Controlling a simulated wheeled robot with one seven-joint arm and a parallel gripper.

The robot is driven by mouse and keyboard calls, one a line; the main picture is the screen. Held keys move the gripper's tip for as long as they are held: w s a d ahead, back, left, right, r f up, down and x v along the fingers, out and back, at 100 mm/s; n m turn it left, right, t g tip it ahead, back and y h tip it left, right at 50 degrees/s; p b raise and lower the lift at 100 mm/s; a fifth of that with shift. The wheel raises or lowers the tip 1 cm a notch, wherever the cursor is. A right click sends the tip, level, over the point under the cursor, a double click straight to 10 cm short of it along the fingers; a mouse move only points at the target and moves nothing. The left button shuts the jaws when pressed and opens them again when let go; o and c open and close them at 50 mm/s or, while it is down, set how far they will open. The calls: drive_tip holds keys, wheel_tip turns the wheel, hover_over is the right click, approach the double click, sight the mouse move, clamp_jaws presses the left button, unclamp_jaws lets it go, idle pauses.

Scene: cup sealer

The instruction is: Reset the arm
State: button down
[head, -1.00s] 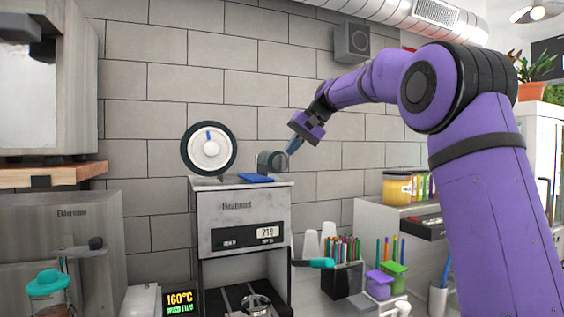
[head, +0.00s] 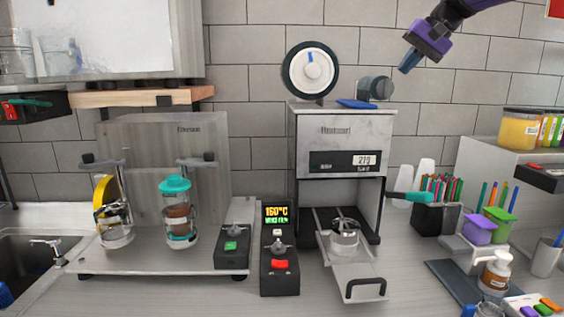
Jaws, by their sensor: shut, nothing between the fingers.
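My purple arm comes in at the top right of the head view. My gripper (head: 409,62) hangs in the air, tilted down to the left, with its fingers together and nothing held. It is above and to the right of the cup sealer (head: 340,140), a grey machine with a film reel on top and a display reading about 210. The sealer's tray (head: 356,272) is pulled out at the front, and a metal cup holder (head: 344,236) sits on it. The teal-tipped handle (head: 407,197) sticks out at the sealer's right side.
A shaker station (head: 150,262) with a teal-lidded cup (head: 177,212) stands left. A control box (head: 279,262) shows 160°C. Pen holders (head: 435,217), small tubs and a bottle (head: 495,272) crowd the right. A sink (head: 40,250) is at far left.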

drive_tip(key=s+a+f+n+h, duration=0.1)
drive_tip(key=s+f+h, duration=0.1)
drive_tip(key=s+f, duration=0.5)
drive_tip(key=s+a+f+n+h, duration=0.1)
drive_tip(key=s+f, duration=0.6)
drive_tip(key=s, duration=1.1)
drive_tip(key=s+a+f+t+h, duration=0.1)
drive_tip(key=s+f+h, duration=0.1)
drive_tip(key=s+f, duration=0.5)
drive_tip(key=s, duration=0.6)
drive_tip(key=shift+s+a+f+n+h, duration=0.2)
drive_tip(key=shift+a+f+n+h, duration=0.1)
drive_tip(key=shift+f+n+h, duration=0.1)
